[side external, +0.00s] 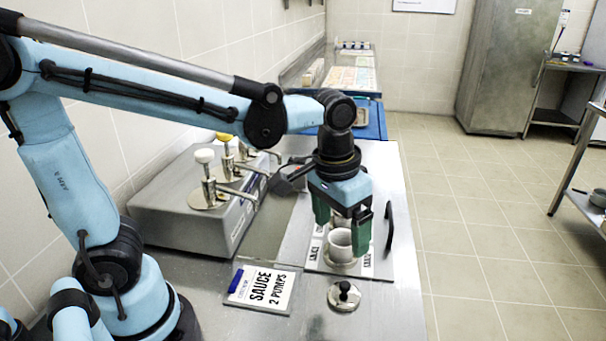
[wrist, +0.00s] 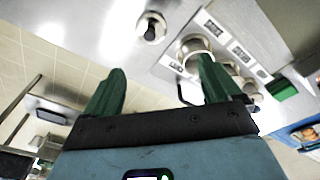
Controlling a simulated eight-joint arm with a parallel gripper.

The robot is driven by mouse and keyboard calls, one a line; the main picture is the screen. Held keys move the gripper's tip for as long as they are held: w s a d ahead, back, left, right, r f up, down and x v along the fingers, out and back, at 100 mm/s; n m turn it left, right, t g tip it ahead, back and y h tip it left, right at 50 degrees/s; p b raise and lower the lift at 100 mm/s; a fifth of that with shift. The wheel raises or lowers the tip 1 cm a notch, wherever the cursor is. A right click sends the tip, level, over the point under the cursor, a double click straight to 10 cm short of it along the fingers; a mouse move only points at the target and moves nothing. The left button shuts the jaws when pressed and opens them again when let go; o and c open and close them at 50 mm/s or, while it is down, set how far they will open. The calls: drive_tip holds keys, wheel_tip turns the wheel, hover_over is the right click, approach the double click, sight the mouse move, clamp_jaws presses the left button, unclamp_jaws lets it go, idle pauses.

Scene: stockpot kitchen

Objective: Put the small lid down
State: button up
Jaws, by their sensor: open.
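In the wrist view the open fingers (wrist: 161,70) are apart from the lid.
A sauce sign (side external: 262,288) lies left of the lid. A pump dispenser (side external: 190,215) stands by the wall. A black handle (side external: 389,228) is at the right edge.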

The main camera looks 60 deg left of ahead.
drive_tip(key=s+a+t, duration=0.3)
drive_tip(key=a+t, duration=0.2)
drive_tip(key=a, duration=0.2)
drive_tip(key=shift+a+t, duration=0.4)
drive_tip(key=shift+r, duration=0.1)
